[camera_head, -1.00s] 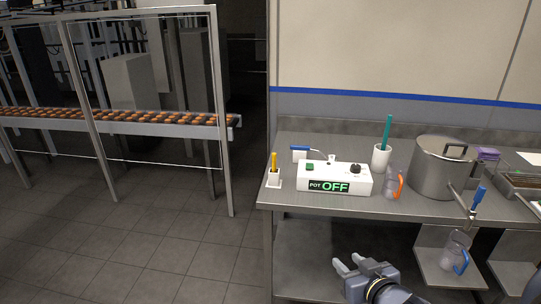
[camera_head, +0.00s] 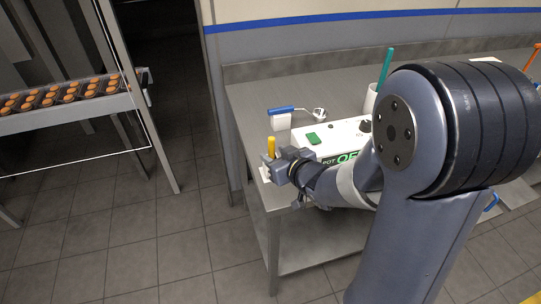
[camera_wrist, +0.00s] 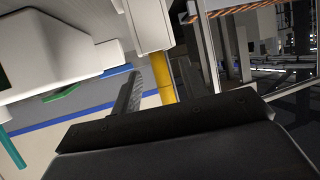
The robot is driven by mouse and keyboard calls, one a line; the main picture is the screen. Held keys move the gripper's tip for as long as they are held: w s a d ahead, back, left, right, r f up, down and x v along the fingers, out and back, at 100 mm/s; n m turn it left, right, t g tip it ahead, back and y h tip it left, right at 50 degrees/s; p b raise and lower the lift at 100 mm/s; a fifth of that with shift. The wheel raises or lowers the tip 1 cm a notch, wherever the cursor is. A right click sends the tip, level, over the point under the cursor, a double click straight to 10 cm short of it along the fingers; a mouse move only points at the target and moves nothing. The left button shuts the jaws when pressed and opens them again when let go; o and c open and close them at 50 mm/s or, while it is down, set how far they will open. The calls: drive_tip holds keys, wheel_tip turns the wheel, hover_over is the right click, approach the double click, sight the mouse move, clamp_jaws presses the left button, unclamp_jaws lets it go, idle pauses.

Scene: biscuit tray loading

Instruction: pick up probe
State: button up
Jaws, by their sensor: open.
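The probe (camera_head: 271,147) looks like a yellow rod standing upright in a small white holder (camera_head: 265,173) at the left front corner of the steel table. My gripper (camera_head: 277,168) is at that holder, with its jaws close to the probe; the arm hides part of both. In the wrist view the yellow probe (camera_wrist: 163,78) comes out of the white holder (camera_wrist: 152,22). A dark finger (camera_wrist: 130,95) of mine shows just left of it. The gripper is open, and I cannot tell whether a finger touches the probe.
The white control box (camera_head: 342,136) is right of the holder, partly behind my arm. A teal rod (camera_head: 387,66) stands farther right. A conveyor with biscuits (camera_head: 65,95) is at left; floor between is clear.

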sight(273, 154)
drive_tip(key=shift+p+x, duration=0.3)
drive_tip(key=shift+x, duration=1.95)
drive_tip(key=shift+a+r, duration=0.1)
clamp_jaws()
